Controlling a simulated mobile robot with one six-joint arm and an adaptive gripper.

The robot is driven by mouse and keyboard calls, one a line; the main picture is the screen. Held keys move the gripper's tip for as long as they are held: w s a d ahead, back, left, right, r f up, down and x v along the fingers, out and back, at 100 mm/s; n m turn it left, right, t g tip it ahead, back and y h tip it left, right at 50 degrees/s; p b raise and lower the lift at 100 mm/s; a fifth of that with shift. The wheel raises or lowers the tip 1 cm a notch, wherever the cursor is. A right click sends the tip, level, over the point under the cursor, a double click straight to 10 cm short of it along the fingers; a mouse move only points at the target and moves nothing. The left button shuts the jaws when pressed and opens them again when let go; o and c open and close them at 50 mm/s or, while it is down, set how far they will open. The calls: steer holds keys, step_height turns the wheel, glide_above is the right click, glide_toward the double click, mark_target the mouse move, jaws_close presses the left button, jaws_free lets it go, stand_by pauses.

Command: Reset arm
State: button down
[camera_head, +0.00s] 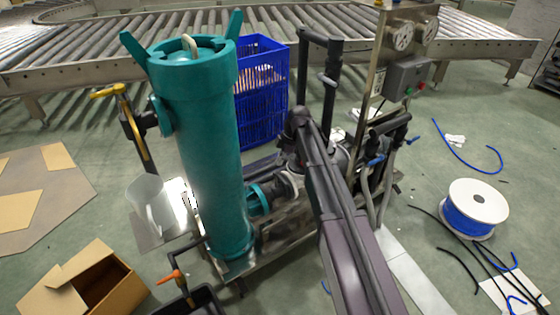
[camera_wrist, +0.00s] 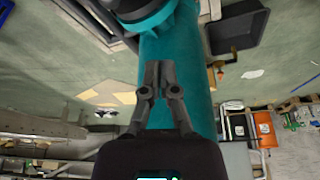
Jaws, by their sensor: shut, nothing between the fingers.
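My arm (camera_head: 346,220) reaches up from the lower edge of the head view, over the pump skid to the right of the tall teal cylinder (camera_head: 208,150). My gripper (camera_wrist: 160,68) shows in the wrist view with its two dark fingers together and nothing between them. The teal cylinder (camera_wrist: 190,70) lies behind the fingers in that view, and I cannot tell how wide the gap is. In the head view the fingers are hard to make out against the dark pipes.
A blue crate (camera_head: 262,130) stands behind the cylinder. A control box (camera_head: 405,78) and gauges sit on a metal post to the right. A blue hose spool (camera_head: 472,210), an open cardboard box (camera_head: 88,282) and a roller conveyor (camera_head: 120,45) surround the skid.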

steer(key=shift+s, duration=0.1)
stand_by(0.4)
steer(key=s+d+r+m+t+h+p, duration=0.1)
steer(key=s+d+m+h, duration=0.1)
steer(key=s+d+m, duration=0.9)
steer(key=s+d+m+h+p, duration=0.1)
steer(key=s+d+m+h, duration=0.1)
steer(key=s+d+m, duration=1)
step_height(320, 180, up, 38)
steer(key=s+a+n+p, duration=0.1)
steer(key=a+n+p, duration=0.1)
steer(key=p, duration=3.6)
steer(key=shift+s+a+r, duration=0.15)
steer(key=shift+a, duration=0.3)
